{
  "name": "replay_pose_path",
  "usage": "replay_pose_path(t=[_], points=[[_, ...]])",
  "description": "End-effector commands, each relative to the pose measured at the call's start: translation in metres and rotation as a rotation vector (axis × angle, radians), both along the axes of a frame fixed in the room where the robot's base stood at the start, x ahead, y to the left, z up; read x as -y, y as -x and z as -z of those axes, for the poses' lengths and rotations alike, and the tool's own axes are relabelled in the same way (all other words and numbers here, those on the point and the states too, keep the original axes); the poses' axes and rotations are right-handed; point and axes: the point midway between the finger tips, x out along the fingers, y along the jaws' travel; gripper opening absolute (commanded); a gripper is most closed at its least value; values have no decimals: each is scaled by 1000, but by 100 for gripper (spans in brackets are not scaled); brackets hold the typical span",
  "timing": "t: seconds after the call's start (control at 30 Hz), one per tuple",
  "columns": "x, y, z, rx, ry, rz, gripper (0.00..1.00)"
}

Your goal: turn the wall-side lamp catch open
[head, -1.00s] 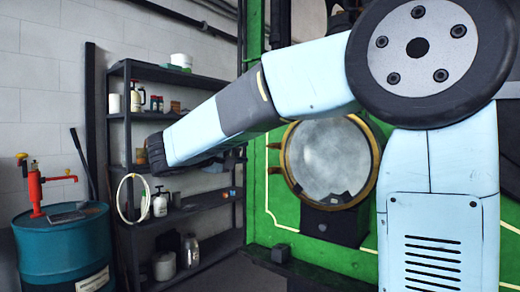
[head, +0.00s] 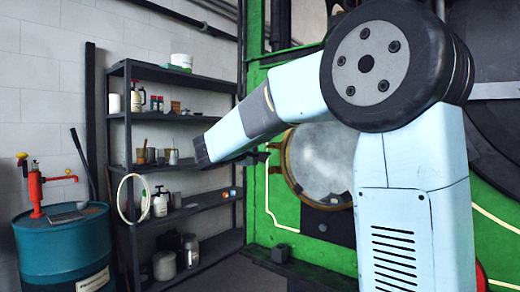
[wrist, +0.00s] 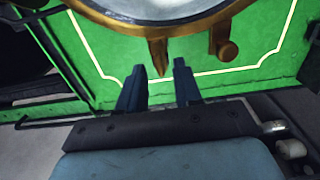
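The lamp (head: 322,160) has a round cloudy glass in a brass ring and sits on a green panel. Its lower part of the glass and ring shows at the top of the wrist view (wrist: 155,9). A pointed brass catch (wrist: 158,56) sticks out from the ring there, with a rounded brass piece (wrist: 224,44) to its right. My gripper (wrist: 159,67) is open, its two dark fingers apart, with the pointed catch's tip ahead of and between them. Contact is not visible. In the head view my gripper (head: 262,156) is beside the lamp's left edge.
A dark shelf rack (head: 128,160) with cups and bottles stands behind my arm at the left. A teal drum (head: 62,250) with a red pump stands at the far left. A dark ledge (head: 290,264) runs below the lamp. Floor shows between rack and panel.

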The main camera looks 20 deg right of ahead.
Motion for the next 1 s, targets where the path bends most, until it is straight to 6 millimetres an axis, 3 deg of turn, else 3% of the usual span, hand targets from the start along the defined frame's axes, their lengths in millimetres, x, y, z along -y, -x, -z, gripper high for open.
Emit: replay_pose_path(t=[0.47, 0.8, 1.0], points=[[9, -6, 0, 0, 0, 0, 33], [9, -6, 0, 0, 0, 0, 1], [9, -6, 0, 1, -1, 1, 0]])
